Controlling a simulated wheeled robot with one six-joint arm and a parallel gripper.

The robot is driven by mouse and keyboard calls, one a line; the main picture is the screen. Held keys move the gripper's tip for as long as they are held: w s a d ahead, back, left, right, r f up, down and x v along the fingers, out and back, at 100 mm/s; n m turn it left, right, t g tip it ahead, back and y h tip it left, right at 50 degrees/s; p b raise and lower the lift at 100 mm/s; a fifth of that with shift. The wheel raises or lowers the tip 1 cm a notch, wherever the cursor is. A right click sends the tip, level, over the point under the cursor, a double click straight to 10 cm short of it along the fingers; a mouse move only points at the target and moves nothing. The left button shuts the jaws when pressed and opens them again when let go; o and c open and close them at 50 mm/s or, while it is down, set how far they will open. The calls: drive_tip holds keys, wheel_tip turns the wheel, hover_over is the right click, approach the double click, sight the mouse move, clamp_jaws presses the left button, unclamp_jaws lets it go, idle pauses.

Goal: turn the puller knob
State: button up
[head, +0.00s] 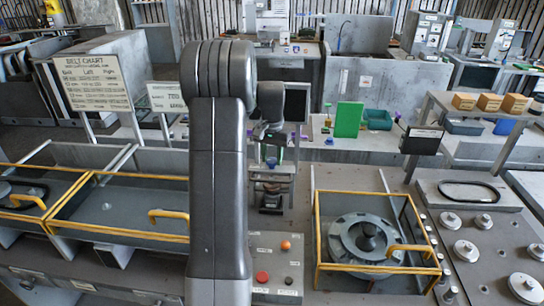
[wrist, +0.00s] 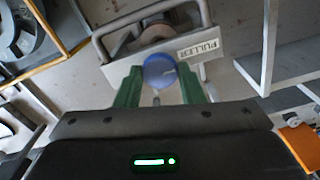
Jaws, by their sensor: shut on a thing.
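In the wrist view the puller knob (wrist: 160,68) is a round blue knob. It sits in front of a pale plate with the label "PULLER" (wrist: 199,49). My gripper (wrist: 160,78) has green fingers, one on each side of the knob, and is shut on it. A thin shaft shows below the knob between the fingers.
A grey bar handle (wrist: 104,50) arches close beside the knob. A yellow-framed housing (head: 318,240) with a round fan part (head: 367,238) stands right of my arm. A control panel (head: 277,268) with red and orange buttons is in front. White posts (wrist: 268,50) stand at the wrist view's right.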

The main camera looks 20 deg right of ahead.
sight(272, 160)
idle(0.5)
drive_tip(key=o, duration=1)
wheel_tip(272, 160, up, 14)
drive_tip(key=b, duration=0.2)
drive_tip(key=shift+f, duration=0.15)
wheel_tip(272, 160, down, 14)
drive_tip(key=shift+r+p, duration=0.15)
drive_tip(key=shift+p, duration=0.85)
